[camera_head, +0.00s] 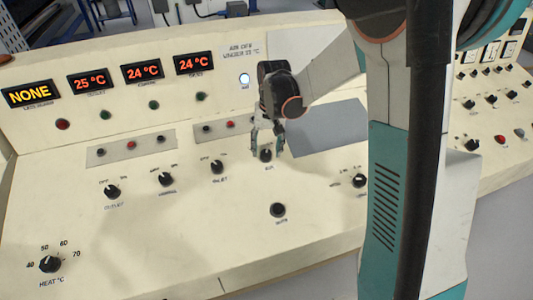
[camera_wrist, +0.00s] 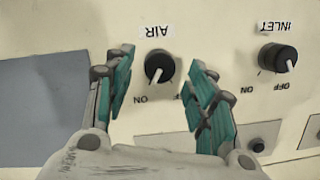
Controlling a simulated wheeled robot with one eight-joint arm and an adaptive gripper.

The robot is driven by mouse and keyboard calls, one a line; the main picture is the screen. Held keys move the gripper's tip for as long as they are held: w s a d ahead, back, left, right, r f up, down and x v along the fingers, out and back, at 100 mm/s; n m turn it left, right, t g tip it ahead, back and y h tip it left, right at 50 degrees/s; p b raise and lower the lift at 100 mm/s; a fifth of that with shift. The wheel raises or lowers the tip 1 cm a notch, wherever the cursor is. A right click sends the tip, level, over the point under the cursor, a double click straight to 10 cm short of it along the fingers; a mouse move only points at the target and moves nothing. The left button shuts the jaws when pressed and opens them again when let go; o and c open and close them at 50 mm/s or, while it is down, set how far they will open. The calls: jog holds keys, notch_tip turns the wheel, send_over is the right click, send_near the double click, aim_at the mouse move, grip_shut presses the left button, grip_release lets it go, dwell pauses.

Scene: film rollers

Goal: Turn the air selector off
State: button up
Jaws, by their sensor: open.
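The air selector (camera_wrist: 159,67) is a round black knob with a white pointer line, labelled AIR upside down in the wrist view. Its pointer leans down and left, towards the ON mark; the OFF mark is partly hidden by a finger. In the head view the air selector (camera_head: 266,156) sits on the sloped cream panel, partly between my fingers. My gripper (camera_wrist: 163,66) is open, with one teal-padded finger on each side of the knob. Gaps show between the fingers and the knob. My gripper also shows in the head view (camera_head: 267,150), pointing down at the panel.
The INLET knob (camera_wrist: 278,58) is close beside the right finger in the wrist view. Other knobs, HEAT (camera_head: 50,264) and a plain black one (camera_head: 278,210), stand on the panel. A lit button (camera_head: 244,79) and a display reading NONE (camera_head: 30,94) are on the upright part.

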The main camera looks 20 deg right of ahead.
jog(key=shift+a+f, duration=0.1)
jog(key=shift+f, duration=0.85)
jog(key=c, duration=1.1)
jog(key=shift+o, duration=0.2)
jog(key=shift+n, duration=0.4)
jog(key=n+h, duration=0.1)
jog(key=n, duration=0.4)
jog(key=shift+a, duration=0.1)
jog(key=n+h, duration=0.1)
jog(key=n, duration=0.4)
jog(key=shift+n+t, duration=0.3)
jog(key=shift+n, duration=0.1)
jog(key=shift+h, duration=0.3)
